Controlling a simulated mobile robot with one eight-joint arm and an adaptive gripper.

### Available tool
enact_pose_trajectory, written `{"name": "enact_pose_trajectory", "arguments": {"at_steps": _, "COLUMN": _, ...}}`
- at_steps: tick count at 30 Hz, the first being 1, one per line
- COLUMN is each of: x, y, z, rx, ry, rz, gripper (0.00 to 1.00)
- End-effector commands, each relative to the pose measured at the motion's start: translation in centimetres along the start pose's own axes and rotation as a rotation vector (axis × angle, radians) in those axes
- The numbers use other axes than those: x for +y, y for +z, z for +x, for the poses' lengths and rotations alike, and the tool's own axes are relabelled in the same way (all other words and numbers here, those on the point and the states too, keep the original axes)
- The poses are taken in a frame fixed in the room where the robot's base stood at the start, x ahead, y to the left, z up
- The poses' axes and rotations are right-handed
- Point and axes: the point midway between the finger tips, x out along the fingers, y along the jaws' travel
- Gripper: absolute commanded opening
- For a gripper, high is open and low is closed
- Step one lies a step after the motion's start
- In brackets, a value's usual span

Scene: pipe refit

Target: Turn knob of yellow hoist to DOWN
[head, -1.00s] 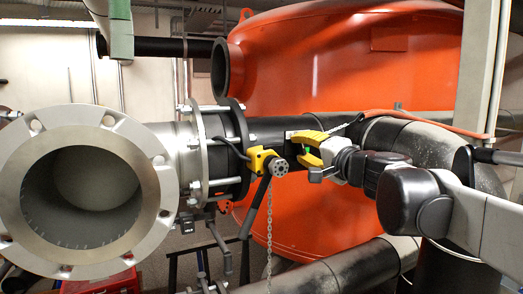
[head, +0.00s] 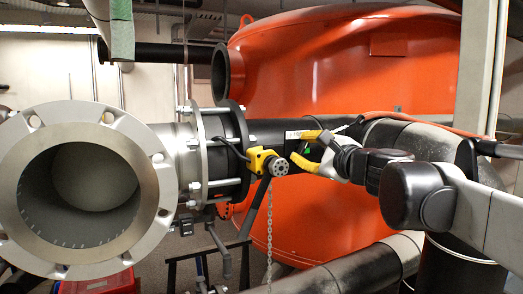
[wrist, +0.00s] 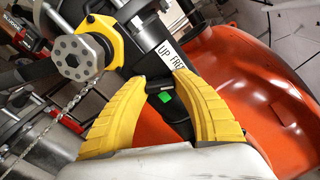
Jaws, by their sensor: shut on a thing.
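The yellow hoist (head: 262,160) with its grey holed end hangs left of my gripper in the head view. It also shows at the top left of the wrist view (wrist: 106,45). My gripper (wrist: 159,80) has its yellow fingertips closed on a small dark piece (wrist: 158,85), which looks like the knob. The fingers hide most of it. A white label (wrist: 172,60) just beyond it reads "UP FRE...", and the rest is cut off or hidden. A green square (wrist: 165,97) shows between the fingers. In the head view my gripper (head: 292,147) is beside the hoist, apart from its yellow body.
A chain (head: 269,225) hangs below the hoist. A large flanged pipe (head: 150,185) fills the left. A big orange tank (head: 340,80) stands behind my gripper, and dark pipes (head: 425,140) run at the right.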

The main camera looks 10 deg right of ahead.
Motion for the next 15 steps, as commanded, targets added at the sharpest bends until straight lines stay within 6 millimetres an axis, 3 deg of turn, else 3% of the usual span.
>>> {"name": "enact_pose_trajectory", "arguments": {"at_steps": 15, "x": -0.03, "y": -0.03, "z": 0.01, "rx": 0.0, "ry": 0.0, "rz": 0.123, "gripper": 0.02}}
